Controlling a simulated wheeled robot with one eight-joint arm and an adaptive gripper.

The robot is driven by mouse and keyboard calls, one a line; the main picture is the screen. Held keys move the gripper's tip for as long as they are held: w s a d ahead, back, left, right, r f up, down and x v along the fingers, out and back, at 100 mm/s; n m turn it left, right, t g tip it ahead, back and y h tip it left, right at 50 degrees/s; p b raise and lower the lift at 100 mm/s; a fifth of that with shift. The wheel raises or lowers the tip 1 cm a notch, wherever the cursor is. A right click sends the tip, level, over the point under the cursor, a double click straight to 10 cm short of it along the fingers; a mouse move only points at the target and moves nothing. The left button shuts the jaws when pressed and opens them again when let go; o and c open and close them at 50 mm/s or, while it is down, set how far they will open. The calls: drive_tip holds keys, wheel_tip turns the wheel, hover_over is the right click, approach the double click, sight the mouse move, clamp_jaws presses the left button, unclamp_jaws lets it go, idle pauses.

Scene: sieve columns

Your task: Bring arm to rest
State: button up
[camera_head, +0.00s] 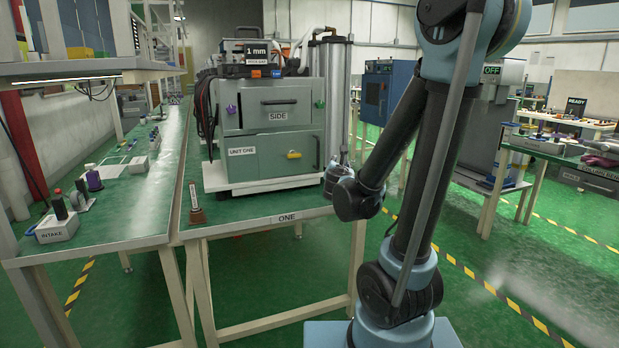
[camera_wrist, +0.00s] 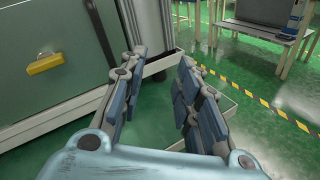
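My arm (camera_head: 418,190) stands on the right side of the head view, bent, with its forearm reaching down toward the right front corner of the green-grey cabinet (camera_head: 270,125). My gripper (camera_wrist: 163,62) has its two blue-grey fingers spread apart in the wrist view, with nothing between them. It points past the cabinet's right edge, over the table edge. In the head view the gripper is small and partly hidden by the wrist. The cabinet's yellow handle (camera_head: 294,155) is to the left of the gripper and also shows in the wrist view (camera_wrist: 45,64).
The cabinet stands on the green table labelled ONE (camera_head: 255,222), beside a tall metal column (camera_head: 332,100). A small brown-based stand (camera_head: 197,215) is near the table's front left. The INTAKE block (camera_head: 55,230) sits on the left bench. Green floor right of my arm is open.

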drive_tip(key=s+d+f+m+g+h, duration=0.2)
drive_tip(key=s+d+f+m+g, duration=0.3)
drive_tip(key=m, duration=0.4)
drive_tip(key=s+d+f+m+g+h, duration=0.1)
drive_tip(key=s+d+f+m+g, duration=0.2)
drive_tip(key=s+d+m, duration=0.5)
drive_tip(key=s+a+f+m+g+y, duration=0.2)
drive_tip(key=s+m, duration=0.4)
drive_tip(key=s, duration=0.3)
drive_tip(key=s+a+f+m+g+y, duration=0.3)
drive_tip(key=s+m, duration=0.4)
drive_tip(key=s, duration=0.3)
wheel_tip(320, 180, down, 2)
drive_tip(key=shift+a+g, duration=0.3)
drive_tip(key=shift+g, duration=0.4)
drive_tip(key=shift+w+f, duration=0.2)
drive_tip(key=shift+w, duration=0.25)
